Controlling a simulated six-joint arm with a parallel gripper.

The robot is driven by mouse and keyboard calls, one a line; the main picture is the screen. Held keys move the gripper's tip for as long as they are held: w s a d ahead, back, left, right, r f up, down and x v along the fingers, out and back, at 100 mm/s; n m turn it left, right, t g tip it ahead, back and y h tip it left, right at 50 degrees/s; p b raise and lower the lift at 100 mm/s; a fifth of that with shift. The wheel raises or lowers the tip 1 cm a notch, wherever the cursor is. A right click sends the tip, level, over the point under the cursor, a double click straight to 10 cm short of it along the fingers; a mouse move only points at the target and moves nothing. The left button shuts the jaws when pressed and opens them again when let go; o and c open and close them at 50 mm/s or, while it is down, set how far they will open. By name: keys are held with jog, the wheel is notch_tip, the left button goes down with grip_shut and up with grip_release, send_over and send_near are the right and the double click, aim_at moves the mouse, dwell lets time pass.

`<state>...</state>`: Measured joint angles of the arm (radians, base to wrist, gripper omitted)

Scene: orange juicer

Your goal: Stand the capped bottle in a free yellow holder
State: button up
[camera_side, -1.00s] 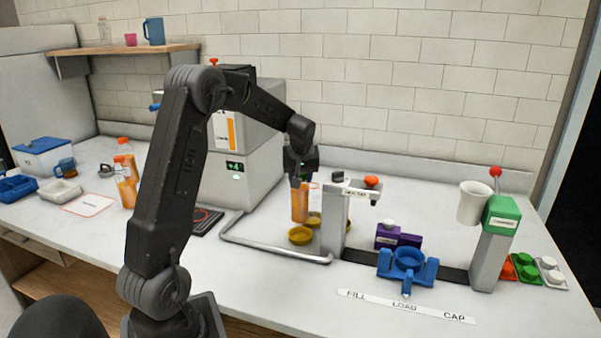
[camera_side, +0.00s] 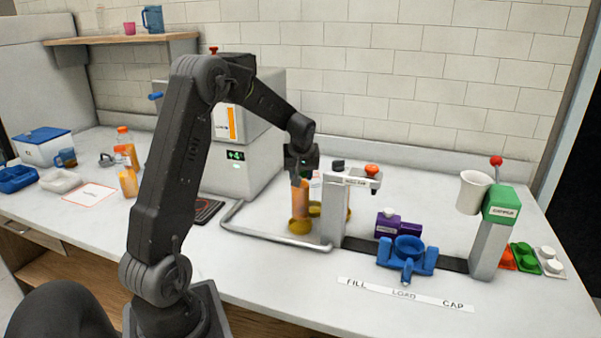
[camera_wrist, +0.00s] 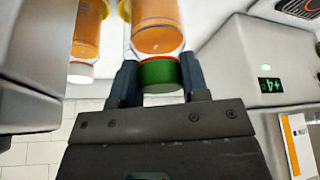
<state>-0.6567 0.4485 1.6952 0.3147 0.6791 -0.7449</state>
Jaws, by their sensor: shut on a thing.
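My gripper (camera_side: 301,178) is shut on the green cap (camera_wrist: 158,73) of a clear bottle of orange juice (camera_side: 300,199); the juice bottle also shows in the wrist view (camera_wrist: 158,28). The bottle is upright in the side view. Its lower end meets a yellow holder (camera_side: 299,227) at the front of the group; I cannot tell whether it is seated inside it or just above. Another yellow holder (camera_side: 315,209) is behind and to the right, partly hidden. A second juice bottle with a white cap (camera_wrist: 80,72) is at the left in the wrist view.
A grey rail (camera_side: 275,238) runs in front of the holders. The filling post (camera_side: 333,215) stands close on their right. The juicer (camera_side: 245,150) is behind on the left. A blue fixture (camera_side: 407,256) and the capper (camera_side: 493,235) stand farther right.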

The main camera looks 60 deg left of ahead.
jog(key=shift+f, duration=0.3)
dwell(0.4)
jog(key=shift+f, duration=1.65)
dwell(0.4)
jog(key=o, duration=1.6)
jog(key=shift+c, duration=0.2)
jog(key=shift+r, duration=3.5)
